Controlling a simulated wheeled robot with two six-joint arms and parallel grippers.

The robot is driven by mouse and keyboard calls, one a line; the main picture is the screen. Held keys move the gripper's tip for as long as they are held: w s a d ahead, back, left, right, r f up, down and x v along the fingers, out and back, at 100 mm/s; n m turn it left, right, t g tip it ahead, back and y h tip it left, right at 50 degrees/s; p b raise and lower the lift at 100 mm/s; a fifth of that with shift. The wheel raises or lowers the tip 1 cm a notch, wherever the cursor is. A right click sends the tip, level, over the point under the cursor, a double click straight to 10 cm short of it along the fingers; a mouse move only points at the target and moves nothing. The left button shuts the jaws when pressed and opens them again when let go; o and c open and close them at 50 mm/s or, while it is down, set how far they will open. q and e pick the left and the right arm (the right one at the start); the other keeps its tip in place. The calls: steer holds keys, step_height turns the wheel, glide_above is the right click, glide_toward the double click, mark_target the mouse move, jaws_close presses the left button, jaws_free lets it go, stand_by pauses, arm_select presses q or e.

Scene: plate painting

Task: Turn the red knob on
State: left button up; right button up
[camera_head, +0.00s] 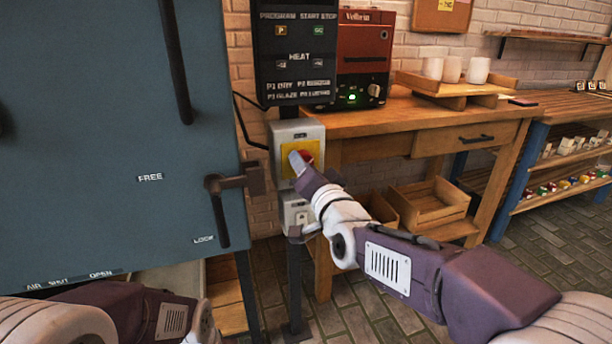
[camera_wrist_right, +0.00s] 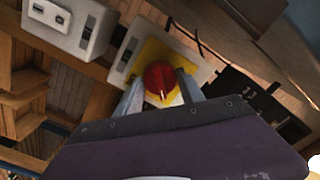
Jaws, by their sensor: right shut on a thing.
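The red knob (camera_wrist_right: 160,80) sits on a yellow plate (camera_head: 287,161) on a grey switch box (camera_head: 281,136). In the head view only a bit of the knob (camera_head: 307,156) shows beside my right gripper (camera_head: 297,162). In the right wrist view my right gripper (camera_wrist_right: 160,95) has a finger on each side of the knob and is shut on it. A pale line on the knob's face runs roughly up and down in that view. My left arm lies at the lower left of the head view, with its gripper out of frame.
A blue cabinet door (camera_head: 110,130) with a dark lock handle (camera_head: 219,205) stands left of the switch box. A white outlet box (camera_head: 294,213) is below it. A wooden table (camera_head: 400,115) with a red machine (camera_head: 364,55) and a cup tray (camera_head: 440,86) is to the right.

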steer(key=shift+f+m+b, duration=0.1)
steer(key=shift+m+b, duration=3.05)
steer(key=shift+m, duration=1.25)
steer(key=o, duration=1.4)
steer(key=shift+c, duration=0.2)
steer(key=shift+s, duration=0.1)
